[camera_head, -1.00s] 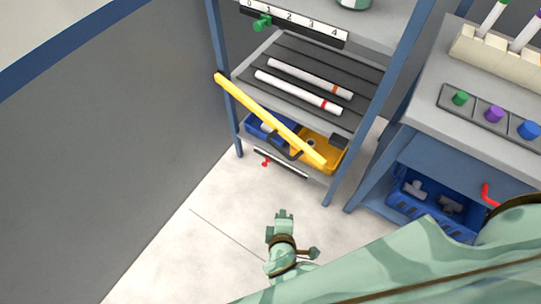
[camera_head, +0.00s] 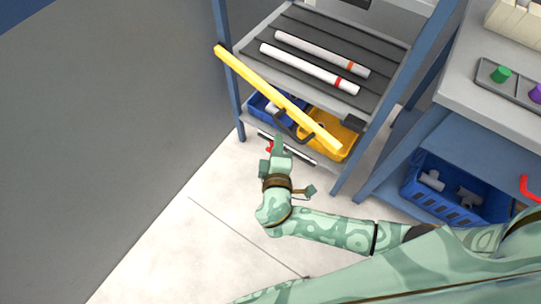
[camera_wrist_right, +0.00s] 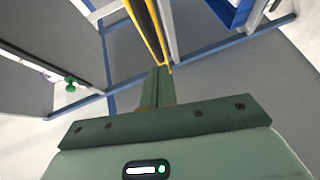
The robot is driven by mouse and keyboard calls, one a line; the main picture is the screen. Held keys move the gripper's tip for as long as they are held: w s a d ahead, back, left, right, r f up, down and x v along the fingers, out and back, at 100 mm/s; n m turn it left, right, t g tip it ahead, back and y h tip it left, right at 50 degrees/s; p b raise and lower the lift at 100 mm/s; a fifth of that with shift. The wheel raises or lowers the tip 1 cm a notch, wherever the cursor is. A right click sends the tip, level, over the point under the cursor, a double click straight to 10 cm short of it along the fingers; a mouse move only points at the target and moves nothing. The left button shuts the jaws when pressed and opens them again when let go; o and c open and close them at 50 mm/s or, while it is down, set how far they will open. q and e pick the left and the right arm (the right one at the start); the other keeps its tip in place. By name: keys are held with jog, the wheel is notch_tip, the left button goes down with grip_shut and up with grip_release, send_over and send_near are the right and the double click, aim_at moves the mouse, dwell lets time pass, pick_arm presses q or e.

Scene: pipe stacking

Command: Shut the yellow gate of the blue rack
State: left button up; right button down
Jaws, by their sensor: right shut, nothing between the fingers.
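The blue rack (camera_head: 228,92) stands at the upper middle of the head view. Its yellow gate (camera_head: 262,86) is a long bar running from the left post down to the right. Its right end stands out in front of the rack, apart from the right post, so the gate is not shut. A dark handle (camera_head: 294,133) hangs under the bar. My right gripper (camera_head: 279,145) is shut and empty just below the handle; I cannot tell whether it touches. In the right wrist view the yellow gate (camera_wrist_right: 148,28) rises just beyond the closed fingertips (camera_wrist_right: 158,70). My left gripper is not in view.
Two white pipes (camera_head: 310,68) lie on the rack's dark ribbed shelf. Below are a blue bin (camera_head: 262,106) and a yellow bin (camera_head: 345,142). A grey bench (camera_head: 500,115) with a blue crate (camera_head: 455,200) stands at the right. A grey wall is at the left; the floor in front is clear.

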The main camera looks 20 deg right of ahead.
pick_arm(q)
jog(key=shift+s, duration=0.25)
pick_arm(e)
jog(key=shift+w+d+f, duration=0.1)
jog(key=shift+w+d, duration=0.2)
jog(key=shift+d, duration=0.45)
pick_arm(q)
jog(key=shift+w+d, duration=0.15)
pick_arm(e)
jog(key=shift+d, duration=0.1)
